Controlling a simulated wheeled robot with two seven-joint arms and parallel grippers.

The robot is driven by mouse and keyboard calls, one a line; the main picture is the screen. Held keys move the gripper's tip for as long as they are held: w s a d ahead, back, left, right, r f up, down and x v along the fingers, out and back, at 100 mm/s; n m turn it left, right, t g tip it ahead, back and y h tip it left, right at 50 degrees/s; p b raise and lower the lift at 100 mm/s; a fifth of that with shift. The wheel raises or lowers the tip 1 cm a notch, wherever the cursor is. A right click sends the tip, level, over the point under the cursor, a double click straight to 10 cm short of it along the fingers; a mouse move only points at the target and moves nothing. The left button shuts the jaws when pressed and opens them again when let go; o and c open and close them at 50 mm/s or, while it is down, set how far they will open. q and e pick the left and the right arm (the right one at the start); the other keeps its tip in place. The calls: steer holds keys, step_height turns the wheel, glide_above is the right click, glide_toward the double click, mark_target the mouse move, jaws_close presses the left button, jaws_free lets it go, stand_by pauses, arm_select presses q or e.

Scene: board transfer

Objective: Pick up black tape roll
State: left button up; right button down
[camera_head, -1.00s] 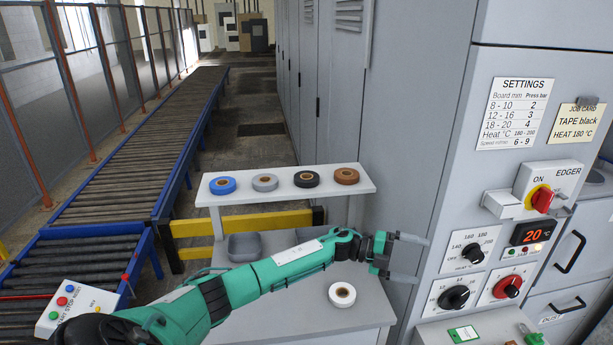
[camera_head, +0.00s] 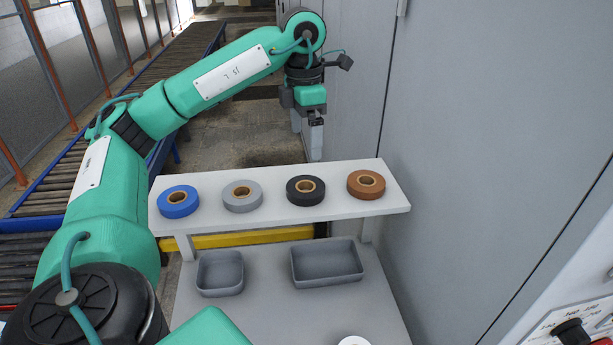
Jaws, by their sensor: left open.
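The black tape roll (camera_head: 306,197) lies flat on the white shelf (camera_head: 392,202), with its tan core facing up. It is between the grey roll (camera_head: 243,202) on its left and the brown roll (camera_head: 366,191) on its right. My left gripper (camera_head: 306,146) is open and empty, with its fingers pointing down. In the picture it shows just above the black roll, near the shelf's back edge, and does not touch the roll. My right gripper is not in view.
A blue roll (camera_head: 178,208) lies at the shelf's left end. Below stand two grey bins, a small one (camera_head: 220,287) and a wider one (camera_head: 345,281). A white roll (camera_head: 354,341) is cut off at the bottom edge. Grey cabinets (camera_head: 470,130) rise close on the right.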

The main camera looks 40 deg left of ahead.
arm_select(q)
steer(key=b, duration=0.3)
glide_toward(307, 182)
steer(key=s, duration=0.2)
steer(key=f, duration=0.1)
steer(key=f+p, duration=0.1)
steer(key=shift+d+f, duration=0.4)
steer(key=shift+s+f, duration=0.1)
steer(key=shift+f, duration=0.3)
steer(key=shift+d+f+p, duration=0.1)
steer(key=shift+f+p, duration=0.2)
steer(key=shift+p, duration=0.05)
steer(key=f+p, duration=0.1)
steer(key=w+f, duration=0.1)
steer(key=f, duration=0.1)
steer(key=shift+d+f+p, duration=0.2)
steer(key=shift+f+p, duration=0.15)
steer(key=shift+f, duration=0.45)
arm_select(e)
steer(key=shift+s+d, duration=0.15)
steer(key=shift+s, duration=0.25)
arm_select(q)
steer(key=c, duration=1)
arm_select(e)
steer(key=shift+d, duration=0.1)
